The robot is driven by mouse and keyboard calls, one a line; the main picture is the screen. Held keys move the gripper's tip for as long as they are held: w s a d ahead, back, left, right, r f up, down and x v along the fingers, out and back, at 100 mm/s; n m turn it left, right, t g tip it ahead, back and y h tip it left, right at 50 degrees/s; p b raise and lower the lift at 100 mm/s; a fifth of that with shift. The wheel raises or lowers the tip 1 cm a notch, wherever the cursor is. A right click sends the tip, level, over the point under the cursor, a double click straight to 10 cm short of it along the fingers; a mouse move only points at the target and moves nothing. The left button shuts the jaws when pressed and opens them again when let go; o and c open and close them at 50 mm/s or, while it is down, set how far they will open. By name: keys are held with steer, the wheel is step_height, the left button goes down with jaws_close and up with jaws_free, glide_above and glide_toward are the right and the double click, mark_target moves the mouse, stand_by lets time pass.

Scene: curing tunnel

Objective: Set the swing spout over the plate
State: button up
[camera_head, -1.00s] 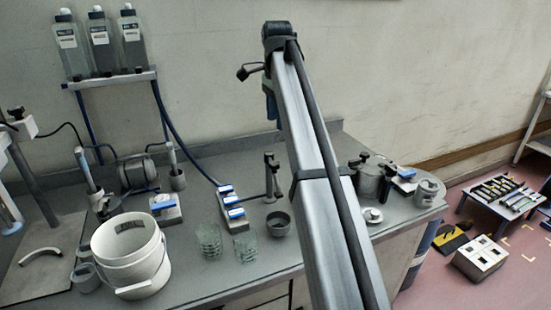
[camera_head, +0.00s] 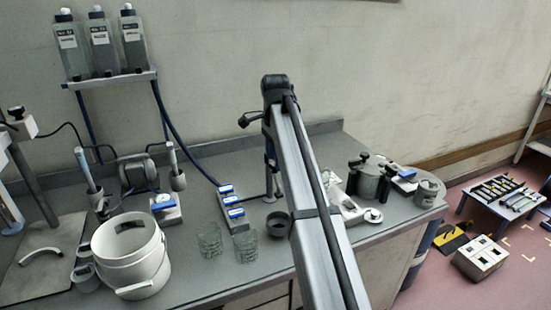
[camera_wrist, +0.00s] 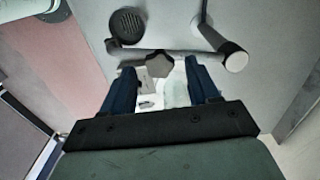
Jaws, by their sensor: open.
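My gripper (camera_wrist: 159,67) is open, its two blue fingers apart. A grey, lobed knob (camera_wrist: 160,63) lies between the fingertips in the wrist view; I cannot tell if they touch it. A thin bar runs behind the knob, beside a thick post with a pale round end (camera_wrist: 235,60); this looks like the swing spout. A dark round, ridged disc (camera_wrist: 128,25), possibly the plate, lies at upper left, apart from the knob.
A white bucket (camera_head: 130,262) and two glass beakers (camera_head: 209,240) stand left of my arm on the grey bench (camera_head: 215,285). A blue-and-white switch box (camera_head: 236,212) is close by. A lidded grey pot (camera_head: 369,181) stands to the right.

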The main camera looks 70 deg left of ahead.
steer(key=shift+f, duration=0.4)
jaws_close()
stand_by(0.4)
